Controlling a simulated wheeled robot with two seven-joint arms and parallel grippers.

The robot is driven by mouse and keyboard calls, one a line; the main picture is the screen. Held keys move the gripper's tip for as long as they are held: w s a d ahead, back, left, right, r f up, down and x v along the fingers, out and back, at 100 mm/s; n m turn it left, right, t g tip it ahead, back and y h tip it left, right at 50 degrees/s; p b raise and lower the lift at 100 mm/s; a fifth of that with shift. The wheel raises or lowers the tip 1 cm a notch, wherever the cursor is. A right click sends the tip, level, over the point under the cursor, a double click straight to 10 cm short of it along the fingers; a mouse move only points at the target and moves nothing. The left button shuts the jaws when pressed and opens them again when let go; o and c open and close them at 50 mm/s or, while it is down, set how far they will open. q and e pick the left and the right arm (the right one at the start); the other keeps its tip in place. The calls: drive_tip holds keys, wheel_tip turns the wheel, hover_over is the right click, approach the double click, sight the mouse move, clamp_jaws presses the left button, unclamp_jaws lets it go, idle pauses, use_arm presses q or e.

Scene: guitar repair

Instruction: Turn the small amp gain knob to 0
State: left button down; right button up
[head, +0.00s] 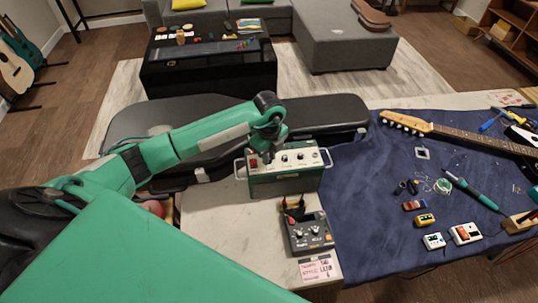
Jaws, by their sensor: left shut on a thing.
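The small amp (287,184) is a green box with a pale control panel and side handles, at the back of the pale bench. Its panel shows a red switch (254,163) at the left and several small knobs (300,157) to the right. My left arm reaches in from the left, and the left gripper (267,157) points down onto the panel just right of the red switch. It is shut on a knob there, taken as the gain knob, which the fingers hide. The knob's pointer and marks cannot be read. My right gripper is not in view.
A blue cloth (380,220) to the right bears a guitar neck (455,132), a green pen-like tool (470,190) and small pedals. A black padded case lies behind the amp.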

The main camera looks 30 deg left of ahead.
use_arm(q)
drive_tip(key=shift+r+n, duration=0.1)
drive_tip(key=shift+n, duration=0.5)
drive_tip(key=c, duration=1.3)
unclamp_jaws()
drive_tip(key=shift+c, duration=0.2)
wheel_tip(320, 180, up, 14)
drive_tip(key=b, duration=0.3)
drive_tip(key=shift+f, duration=0.25)
